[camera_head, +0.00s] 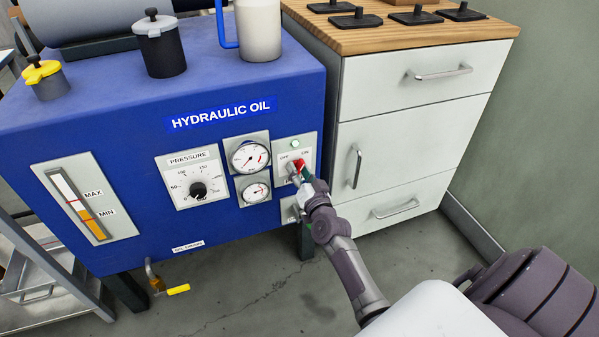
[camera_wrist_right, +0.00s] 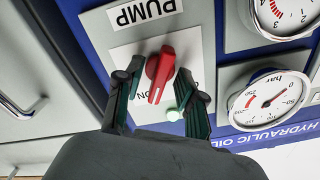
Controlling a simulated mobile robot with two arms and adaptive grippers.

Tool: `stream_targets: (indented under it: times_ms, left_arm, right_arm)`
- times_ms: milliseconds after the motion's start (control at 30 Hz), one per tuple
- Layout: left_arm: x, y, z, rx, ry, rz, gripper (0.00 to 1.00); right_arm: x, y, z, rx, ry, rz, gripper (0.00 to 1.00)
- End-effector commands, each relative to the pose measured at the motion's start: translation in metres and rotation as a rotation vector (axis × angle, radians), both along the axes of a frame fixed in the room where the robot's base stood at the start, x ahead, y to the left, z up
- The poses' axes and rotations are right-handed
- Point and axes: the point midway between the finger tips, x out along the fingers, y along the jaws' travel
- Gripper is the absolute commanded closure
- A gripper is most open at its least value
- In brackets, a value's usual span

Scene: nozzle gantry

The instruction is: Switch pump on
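The pump switch is a red knob (camera_head: 299,163) on a pale plate (camera_head: 280,146) marked OFF and ON, at the right of the blue tank's front. My right gripper (camera_head: 300,178) is at the plate in the head view and hides part of the knob and its lettering. In the right wrist view, the red knob (camera_wrist_right: 161,74) lies between the two spread fingers of my right gripper (camera_wrist_right: 157,82); contact cannot be made out. A small pale green lamp (camera_head: 295,143) sits above the knob; it also shows in the right wrist view (camera_wrist_right: 174,114). My left gripper is out of view.
Two round gauges (camera_head: 249,156) and a pressure dial (camera_head: 198,190) are left of the switch on the blue hydraulic oil tank (camera_head: 110,140). A white drawer cabinet (camera_head: 400,120) stands close on the right. A yellow-handled drain valve (camera_head: 177,289) hangs below the tank.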

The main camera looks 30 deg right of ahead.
Motion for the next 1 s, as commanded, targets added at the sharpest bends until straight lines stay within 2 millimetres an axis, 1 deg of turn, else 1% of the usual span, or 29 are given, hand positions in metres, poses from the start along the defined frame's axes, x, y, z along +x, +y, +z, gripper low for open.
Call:
stream_targets:
  times_ms: [167, 267, 500, 600, 700, 833, 1000]
  left_arm:
    - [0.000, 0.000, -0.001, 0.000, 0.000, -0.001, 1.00]
    - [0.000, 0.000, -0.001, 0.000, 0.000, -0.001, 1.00]
    - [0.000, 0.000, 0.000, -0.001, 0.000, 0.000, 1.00]
    - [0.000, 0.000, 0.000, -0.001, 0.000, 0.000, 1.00]
    - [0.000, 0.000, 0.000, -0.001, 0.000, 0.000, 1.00]
    - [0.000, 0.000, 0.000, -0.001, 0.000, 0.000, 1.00]
    - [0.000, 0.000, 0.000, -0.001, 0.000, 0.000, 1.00]
  right_arm:
    - [-0.005, 0.002, -0.001, 0.000, 0.002, 0.001, 0.61]
    - [-0.018, 0.005, -0.002, 0.001, 0.003, 0.001, 0.61]
    - [-0.068, 0.017, -0.002, 0.001, 0.004, 0.000, 0.61]
    - [-0.087, 0.021, -0.001, -0.001, 0.003, 0.000, 0.61]
    - [-0.102, 0.024, -0.001, -0.001, 0.003, 0.000, 0.61]
    - [-0.113, 0.027, -0.001, -0.001, 0.002, 0.000, 0.61]
    - [-0.117, 0.028, 0.000, 0.000, -0.001, -0.001, 0.61]
